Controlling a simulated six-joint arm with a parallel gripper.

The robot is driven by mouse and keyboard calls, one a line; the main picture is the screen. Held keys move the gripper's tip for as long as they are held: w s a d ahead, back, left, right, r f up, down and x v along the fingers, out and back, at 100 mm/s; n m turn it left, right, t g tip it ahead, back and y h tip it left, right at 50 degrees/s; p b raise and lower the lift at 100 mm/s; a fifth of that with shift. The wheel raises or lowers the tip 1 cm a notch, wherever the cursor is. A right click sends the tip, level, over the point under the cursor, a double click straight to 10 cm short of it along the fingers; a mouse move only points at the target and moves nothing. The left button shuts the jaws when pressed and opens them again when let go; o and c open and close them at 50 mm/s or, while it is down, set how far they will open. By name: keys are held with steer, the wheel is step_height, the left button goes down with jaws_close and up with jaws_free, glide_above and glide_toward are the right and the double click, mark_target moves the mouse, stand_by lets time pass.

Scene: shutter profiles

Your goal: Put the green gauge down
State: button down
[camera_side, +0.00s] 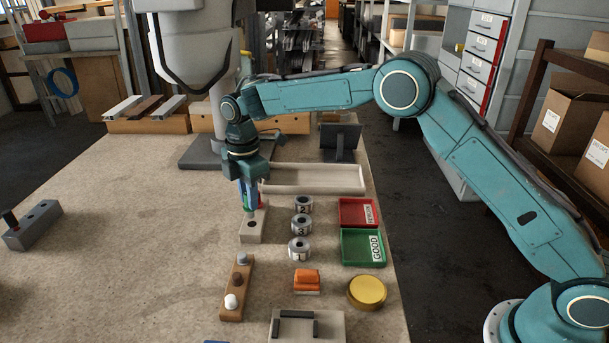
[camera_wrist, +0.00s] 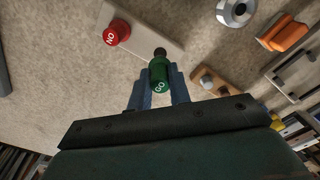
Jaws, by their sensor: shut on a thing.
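My gripper (camera_wrist: 160,92) is shut on the green gauge (camera_wrist: 160,76), whose end reads "GO" in the wrist view. In the side view my gripper (camera_side: 249,202) points down over a pale block (camera_side: 246,236), with the gauge mostly hidden by the fingers. A dark round spot shows on the block's near half. The gauge's dark tip is close to the block; I cannot tell whether it touches. A red gauge (camera_wrist: 117,33) marked "NO" stands on the same block (camera_wrist: 140,35).
Three numbered metal rings (camera_side: 300,226) stand right of the block. Beyond them are a red tray (camera_side: 350,212) and a green tray (camera_side: 348,262) marked "GOOD". A wooden holder with knobs (camera_side: 235,297) is in front.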

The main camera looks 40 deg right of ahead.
steer(key=shift+f, duration=2.2)
steer(key=shift+f, duration=0.1)
steer(key=c, duration=1.3)
jaws_free()
step_height(320, 180, up, 11)
steer(key=shift+r, duration=0.65)
